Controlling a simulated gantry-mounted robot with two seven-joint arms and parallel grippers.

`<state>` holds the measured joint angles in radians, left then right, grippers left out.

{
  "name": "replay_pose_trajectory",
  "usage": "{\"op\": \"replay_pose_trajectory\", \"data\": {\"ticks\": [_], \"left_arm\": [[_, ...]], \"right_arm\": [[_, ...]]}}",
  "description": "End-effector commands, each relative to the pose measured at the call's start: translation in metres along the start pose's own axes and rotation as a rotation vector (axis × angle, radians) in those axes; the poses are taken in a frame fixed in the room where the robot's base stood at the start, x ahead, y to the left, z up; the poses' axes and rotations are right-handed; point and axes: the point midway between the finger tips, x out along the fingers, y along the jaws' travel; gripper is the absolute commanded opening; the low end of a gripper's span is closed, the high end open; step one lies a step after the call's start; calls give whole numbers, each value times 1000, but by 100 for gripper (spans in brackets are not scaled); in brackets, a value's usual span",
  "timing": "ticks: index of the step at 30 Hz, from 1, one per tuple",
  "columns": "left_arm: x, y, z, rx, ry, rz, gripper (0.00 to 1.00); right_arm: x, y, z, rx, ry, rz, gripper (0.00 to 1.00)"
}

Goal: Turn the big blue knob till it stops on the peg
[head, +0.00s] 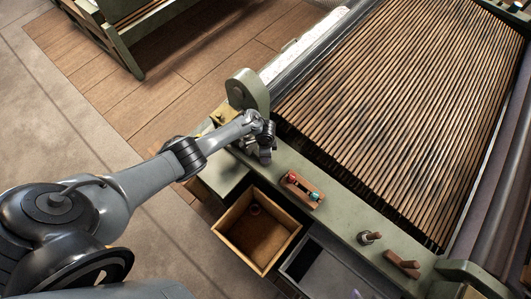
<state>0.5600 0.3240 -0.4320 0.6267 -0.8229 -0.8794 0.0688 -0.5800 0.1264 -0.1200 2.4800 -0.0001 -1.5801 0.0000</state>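My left arm reaches in from the left, and its gripper (265,156) points down over the green rail beside the rounded green end bracket. Its fingers are small and dark here, so I cannot tell whether they are open or shut or touch anything. A small wooden block (303,189) on the rail, right of the gripper, carries a red round piece (291,177) and a small blue-teal piece (314,196). No big blue knob shows clearly; I cannot tell whether the gripper hides it. No peg can be made out for certain. My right gripper is not in view.
The green rail (340,222) runs along the slatted wooden apron (400,110). A dark wooden knob (369,237) and a wooden piece (402,264) stand farther right. An open wooden box (258,229) and a grey tray (322,268) lie below the rail. A bench (125,35) stands upper left.

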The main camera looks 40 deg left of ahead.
Motion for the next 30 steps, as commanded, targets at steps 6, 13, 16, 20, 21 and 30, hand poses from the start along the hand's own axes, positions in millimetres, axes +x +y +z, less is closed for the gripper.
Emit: {"op": "replay_pose_trajectory", "data": {"ticks": [6,13,16,20,21,30], "left_arm": [[0,0,1,24,-1,0,19],[0,0,1,25,-1,0,19],[0,0,1,25,-2,0,51],[0,0,1,24,-1,0,71],[0,0,1,24,-1,0,75],[-1,0,0,23,0,0,75]], "right_arm": [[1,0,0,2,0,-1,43],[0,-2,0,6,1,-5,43],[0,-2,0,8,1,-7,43],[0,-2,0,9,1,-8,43],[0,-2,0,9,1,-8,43],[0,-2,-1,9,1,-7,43]]}}
